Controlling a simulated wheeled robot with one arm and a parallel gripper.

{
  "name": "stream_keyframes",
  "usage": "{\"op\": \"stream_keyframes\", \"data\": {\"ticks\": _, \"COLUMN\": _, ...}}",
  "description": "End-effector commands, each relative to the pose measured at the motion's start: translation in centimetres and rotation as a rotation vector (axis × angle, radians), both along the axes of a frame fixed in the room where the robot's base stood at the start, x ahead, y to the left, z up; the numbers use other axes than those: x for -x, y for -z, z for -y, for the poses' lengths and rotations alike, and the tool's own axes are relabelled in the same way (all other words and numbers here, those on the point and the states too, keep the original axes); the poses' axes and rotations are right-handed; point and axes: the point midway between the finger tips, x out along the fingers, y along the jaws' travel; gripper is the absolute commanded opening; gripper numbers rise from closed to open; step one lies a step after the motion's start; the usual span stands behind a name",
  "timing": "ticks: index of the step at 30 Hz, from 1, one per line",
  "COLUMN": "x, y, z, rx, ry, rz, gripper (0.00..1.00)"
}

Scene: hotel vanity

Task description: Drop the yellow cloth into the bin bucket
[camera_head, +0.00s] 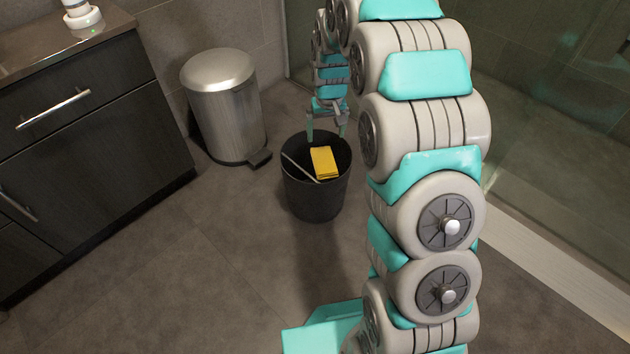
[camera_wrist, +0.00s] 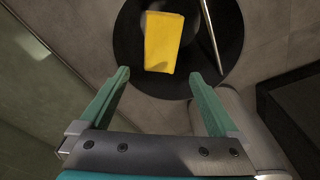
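The yellow cloth (camera_head: 324,162) is a folded rectangle. It appears inside the black bin bucket (camera_head: 316,202), apart from my gripper. In the wrist view the yellow cloth (camera_wrist: 163,42) shows against the dark inside of the round bucket (camera_wrist: 136,72), beyond the fingertips. My gripper (camera_head: 327,132) is at the bucket's far rim in the head view, pointing down. In the wrist view my gripper (camera_wrist: 158,75) has its two green fingers wide apart with nothing between them. What lies under the cloth is hidden.
A thin light stick (camera_head: 301,168) leans in the bucket. A steel pedal bin (camera_head: 226,108) stands behind left of it. A dark vanity cabinet (camera_head: 85,150) is at left, and a glass panel (camera_head: 560,120) is at right. The floor left of the bucket is clear.

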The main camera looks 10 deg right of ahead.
Motion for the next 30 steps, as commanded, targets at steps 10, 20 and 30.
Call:
{"op": "stream_keyframes", "data": {"ticks": 10, "x": 0.0, "y": -0.4, "z": 0.0, "rx": 0.000, "ry": 0.000, "rz": 0.001, "gripper": 1.00}}
{"op": "stream_keyframes", "data": {"ticks": 20, "x": 0.5, "y": -4.5, "z": 0.0, "rx": 0.000, "ry": 0.000, "rz": 0.002, "gripper": 1.00}}
{"op": "stream_keyframes", "data": {"ticks": 30, "x": 0.9, "y": -7.8, "z": 0.0, "rx": 0.000, "ry": 0.000, "rz": 0.001, "gripper": 1.00}}
